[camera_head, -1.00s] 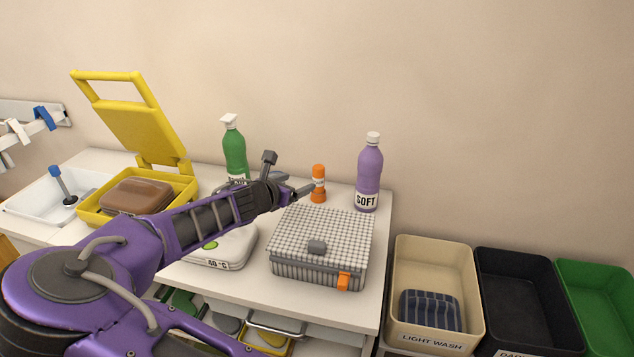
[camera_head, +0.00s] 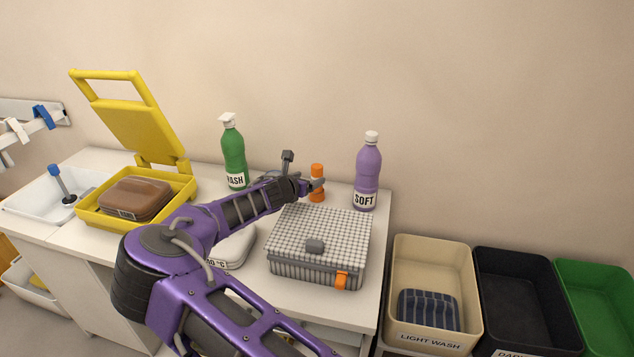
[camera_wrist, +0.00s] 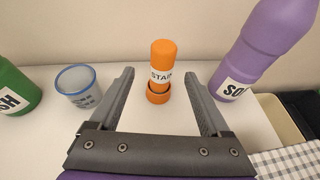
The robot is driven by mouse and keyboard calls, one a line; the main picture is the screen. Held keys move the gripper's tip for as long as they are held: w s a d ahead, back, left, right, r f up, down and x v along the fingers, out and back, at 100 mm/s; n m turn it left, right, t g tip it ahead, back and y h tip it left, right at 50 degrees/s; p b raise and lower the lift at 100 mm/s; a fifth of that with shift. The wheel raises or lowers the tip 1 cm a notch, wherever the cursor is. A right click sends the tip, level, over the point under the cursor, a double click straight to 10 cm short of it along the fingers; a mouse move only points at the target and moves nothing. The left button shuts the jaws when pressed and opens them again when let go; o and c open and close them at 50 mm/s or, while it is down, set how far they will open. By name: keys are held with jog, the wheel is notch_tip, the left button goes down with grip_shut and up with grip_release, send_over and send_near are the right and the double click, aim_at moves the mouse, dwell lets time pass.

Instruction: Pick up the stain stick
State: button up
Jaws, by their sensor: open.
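The stain stick is an orange cylinder (camera_head: 317,172) with a white label, upright on the white table near the back wall. In the wrist view the stain stick (camera_wrist: 162,62) stands in a short orange cup or base (camera_wrist: 158,96), between and just beyond my fingertips. My gripper (camera_head: 318,185) reaches toward it from the left in the head view. In the wrist view my gripper (camera_wrist: 160,78) is open, one finger on each side of the stick, with gaps on both sides. Nothing is held.
A purple SOFT bottle (camera_head: 368,172) stands right of the stick. A green WASH bottle (camera_head: 233,152) and a clear blue-rimmed cup (camera_wrist: 79,87) stand left. A grey checked box (camera_head: 322,243) sits in front. Bins (camera_head: 436,244) stand right of the table.

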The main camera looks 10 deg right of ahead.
aim_at(315, 175)
jog(key=x, duration=0.5)
jog(key=shift+d+r, duration=0.1)
jog(key=shift+d, duration=0.1)
grip_shut()
